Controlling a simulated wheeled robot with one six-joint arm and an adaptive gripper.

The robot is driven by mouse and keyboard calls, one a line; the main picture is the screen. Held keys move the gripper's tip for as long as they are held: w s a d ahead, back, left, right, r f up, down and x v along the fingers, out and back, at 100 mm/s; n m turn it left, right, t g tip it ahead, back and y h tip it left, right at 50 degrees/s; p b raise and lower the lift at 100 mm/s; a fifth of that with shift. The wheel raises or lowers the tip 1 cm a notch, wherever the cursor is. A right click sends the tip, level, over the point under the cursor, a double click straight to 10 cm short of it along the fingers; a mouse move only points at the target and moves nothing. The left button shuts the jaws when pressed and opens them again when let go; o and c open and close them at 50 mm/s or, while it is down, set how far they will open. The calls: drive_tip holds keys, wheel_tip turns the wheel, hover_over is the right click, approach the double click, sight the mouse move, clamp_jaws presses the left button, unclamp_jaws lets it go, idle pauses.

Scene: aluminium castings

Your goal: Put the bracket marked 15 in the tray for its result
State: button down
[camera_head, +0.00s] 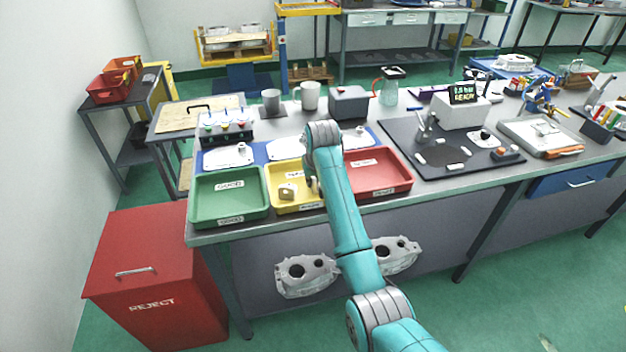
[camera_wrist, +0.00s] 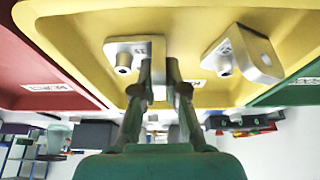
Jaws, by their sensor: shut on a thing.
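My gripper (camera_wrist: 161,68) is shut on a pale metal bracket (camera_wrist: 128,50) with a short round boss, inside or just above the yellow tray (camera_wrist: 75,40). A mark on this bracket is too small to read. A second bracket (camera_wrist: 243,52) with a boss and a hole stands in the same tray, apart from my gripper; its mark is also unclear. In the head view this loose bracket (camera_head: 287,191) sits in the yellow tray (camera_head: 272,203), while my arm hides most of the held one. The green tray (camera_head: 229,193) and red tray (camera_head: 382,172) look empty.
The trays stand along the bench's front edge. Behind them are white sheets on a blue mat (camera_head: 206,159), a button box (camera_head: 226,131), mugs (camera_head: 309,96) and a grey box (camera_head: 349,103). A dark mat (camera_head: 400,136) with small items lies to the right. A red reject bin (camera_head: 155,285) stands at lower left.

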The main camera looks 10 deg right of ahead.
drive_tip(key=c, duration=1.2)
unclamp_jaws()
drive_tip(key=v, duration=1.2)
drive_tip(key=shift+s, duration=0.1)
